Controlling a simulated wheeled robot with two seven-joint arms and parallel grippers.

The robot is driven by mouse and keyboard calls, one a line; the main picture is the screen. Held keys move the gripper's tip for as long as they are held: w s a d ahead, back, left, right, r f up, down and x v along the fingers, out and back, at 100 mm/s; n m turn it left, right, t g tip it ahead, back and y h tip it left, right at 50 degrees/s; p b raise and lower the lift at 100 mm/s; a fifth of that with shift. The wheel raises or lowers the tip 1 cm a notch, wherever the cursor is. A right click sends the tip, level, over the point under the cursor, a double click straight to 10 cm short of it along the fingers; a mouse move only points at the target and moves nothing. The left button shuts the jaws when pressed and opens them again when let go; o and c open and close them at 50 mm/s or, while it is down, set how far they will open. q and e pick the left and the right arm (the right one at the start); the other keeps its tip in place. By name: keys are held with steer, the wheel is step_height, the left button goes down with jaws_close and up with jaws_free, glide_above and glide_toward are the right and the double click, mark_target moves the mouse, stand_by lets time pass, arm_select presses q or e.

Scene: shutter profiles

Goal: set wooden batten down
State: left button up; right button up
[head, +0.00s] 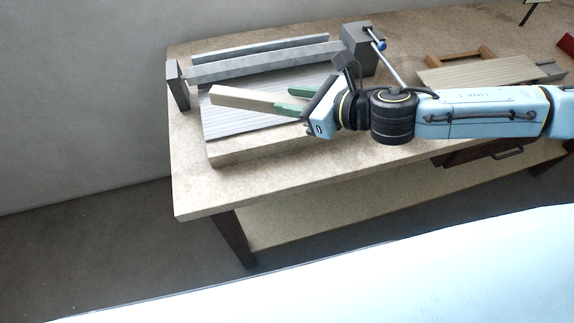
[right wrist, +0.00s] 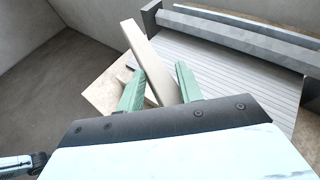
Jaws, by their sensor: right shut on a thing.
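The wooden batten (head: 245,99) is a pale, straight bar. My right gripper (head: 291,101) is shut on it near its right end, and the batten sticks out to the left over the ribbed grey panel (head: 230,124). In the right wrist view the batten (right wrist: 146,55) runs up and away between the two green fingers (right wrist: 160,85). I cannot tell whether the batten touches the panel or hangs just above it. My left gripper is not in view.
A grey metal bar frame (head: 265,62) with end blocks stands behind the panel on the workbench (head: 200,195). At the right lie a ribbed board (head: 480,72), a brown wooden frame (head: 455,59) and a red item (head: 567,41). The bench's front left corner is clear.

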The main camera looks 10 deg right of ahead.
steer(key=n+g+y, duration=0.1)
steer(key=s+a+f+n+g+y, duration=0.1)
steer(key=shift+s+f+n, duration=0.2)
steer(key=shift+f+n, duration=0.05)
steer(key=shift+n, duration=0.15)
steer(key=s+f+n+g, duration=0.1)
steer(key=f, duration=0.3)
steer(key=s+f+n+g+y+b, duration=0.1)
steer(key=f, duration=0.3)
steer(key=f+n+g+b, duration=0.1)
steer(key=f, duration=0.3)
steer(key=shift+s+d+f+y, duration=0.3)
steer(key=shift+s+f+y, duration=0.05)
steer(key=shift+s+y, duration=0.05)
steer(key=shift+f, duration=0.15)
steer(key=o, duration=1.1)
steer(key=shift+c, duration=0.2)
